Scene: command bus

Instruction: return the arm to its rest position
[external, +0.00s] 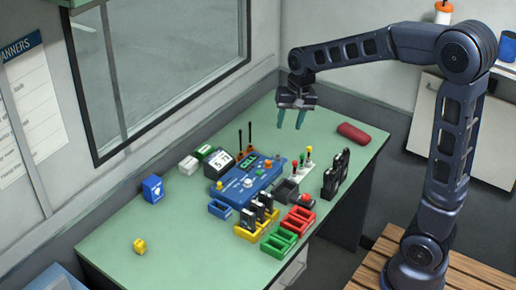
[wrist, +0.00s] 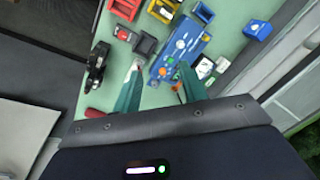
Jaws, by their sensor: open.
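My arm (external: 456,130) rises from its base at the right of the external view and reaches left over the green table. My gripper (external: 292,118) hangs above the far part of the table, its two teal fingers pointing down and spread apart. Nothing is between the fingers. In the wrist view my gripper (wrist: 160,82) also shows its fingers apart, with table objects beyond them. The fingers look clear of everything on the table.
The green table (external: 135,213) holds a blue console (external: 250,185), red (external: 298,220), green (external: 279,241) and yellow trays, black devices (external: 335,174), a red case (external: 354,133) and a blue box (external: 153,189). A window wall stands behind. The table's left front is mostly clear.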

